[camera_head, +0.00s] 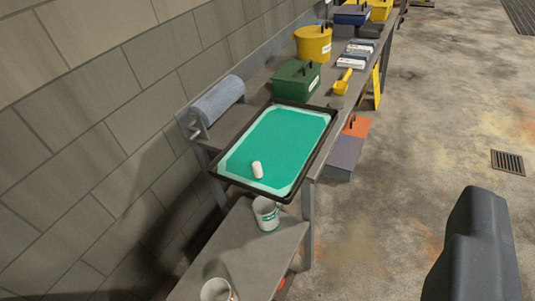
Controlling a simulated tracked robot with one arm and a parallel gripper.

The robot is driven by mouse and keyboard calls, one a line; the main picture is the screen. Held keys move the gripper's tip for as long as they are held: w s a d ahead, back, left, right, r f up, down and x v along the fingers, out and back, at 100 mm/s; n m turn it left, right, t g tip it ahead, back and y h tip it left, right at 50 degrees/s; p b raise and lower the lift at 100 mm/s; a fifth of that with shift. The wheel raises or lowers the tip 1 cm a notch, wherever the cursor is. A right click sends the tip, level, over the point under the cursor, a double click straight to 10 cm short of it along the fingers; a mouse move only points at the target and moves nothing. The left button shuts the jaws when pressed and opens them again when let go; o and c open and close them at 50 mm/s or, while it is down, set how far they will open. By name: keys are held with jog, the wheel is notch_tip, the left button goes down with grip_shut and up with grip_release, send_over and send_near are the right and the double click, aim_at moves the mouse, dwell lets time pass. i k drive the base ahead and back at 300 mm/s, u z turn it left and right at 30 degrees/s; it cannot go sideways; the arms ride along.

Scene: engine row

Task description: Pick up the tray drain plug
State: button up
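A small off-white cylindrical plug (257,170) stands on the green floor of a shallow black-rimmed tray (322,160), near its front end. The tray lies at the near end of a grey bench and looks slightly tilted in the picture. Part of my gripper (475,250) shows as a dark grey block at the lower right, over the floor and well apart from the tray and plug. Its fingertips are not clearly shown, so I cannot tell whether it is open or shut.
A blue roll (217,101) is on the tray's left by the block wall. A green box (296,82), a yellow bucket (313,45) and a yellow scoop (343,82) are behind it. A white cup (265,213) is on a lower shelf (250,255) in front. The concrete floor on the right is open, with a drain grate (508,162).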

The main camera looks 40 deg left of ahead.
aim_at(257, 172)
jog(key=i, duration=0.85)
jog(key=z, duration=0.05)
